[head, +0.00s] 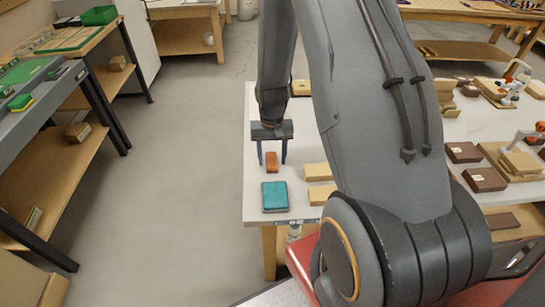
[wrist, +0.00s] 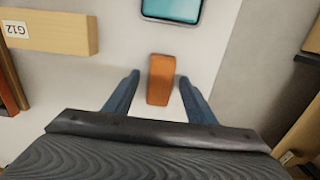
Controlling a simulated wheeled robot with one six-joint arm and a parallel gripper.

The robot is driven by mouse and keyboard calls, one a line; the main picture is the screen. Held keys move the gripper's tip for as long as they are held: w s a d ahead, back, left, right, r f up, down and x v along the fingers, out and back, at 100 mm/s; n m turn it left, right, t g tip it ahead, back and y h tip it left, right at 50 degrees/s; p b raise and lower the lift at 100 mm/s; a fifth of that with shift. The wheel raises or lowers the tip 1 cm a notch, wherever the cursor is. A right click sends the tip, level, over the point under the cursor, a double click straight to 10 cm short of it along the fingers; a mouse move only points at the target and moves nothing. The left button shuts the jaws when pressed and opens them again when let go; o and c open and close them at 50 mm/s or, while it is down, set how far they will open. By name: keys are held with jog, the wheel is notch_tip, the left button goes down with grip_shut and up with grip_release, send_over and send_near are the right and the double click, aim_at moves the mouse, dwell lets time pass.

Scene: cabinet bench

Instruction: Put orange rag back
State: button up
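The orange rag (head: 271,162) looks like a small orange-brown block lying on the white bench top. It also shows in the wrist view (wrist: 161,80), between the tips of my gripper. My gripper (head: 272,160) points down over it, with its two blue fingers apart, one on each side of the rag. In the wrist view my gripper (wrist: 158,88) shows a gap between each finger and the rag. I cannot tell how high the fingertips are above the bench top.
A teal box (head: 275,196) lies just in front of the rag. Pale wooden blocks (head: 318,171) lie to the right, one labelled G12 (wrist: 45,31) in the wrist view. The bench's white top (head: 254,133) ends close on the left. Dark brown boxes (head: 463,152) are farther right.

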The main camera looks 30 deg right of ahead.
aim_at(272, 160)
notch_tip(272, 160, up, 11)
jog(key=b, duration=0.3)
jog(key=s+a+r+n+t, duration=0.1)
jog(key=s+a+r+n, duration=0.3)
jog(key=s+a+r, duration=0.3)
jog(key=s+a, duration=0.3)
jog(key=s, duration=0.2)
jog(key=shift+s+n+t, duration=0.3)
jog(key=shift+s, duration=0.1)
jog(key=shift+d+r, duration=0.1)
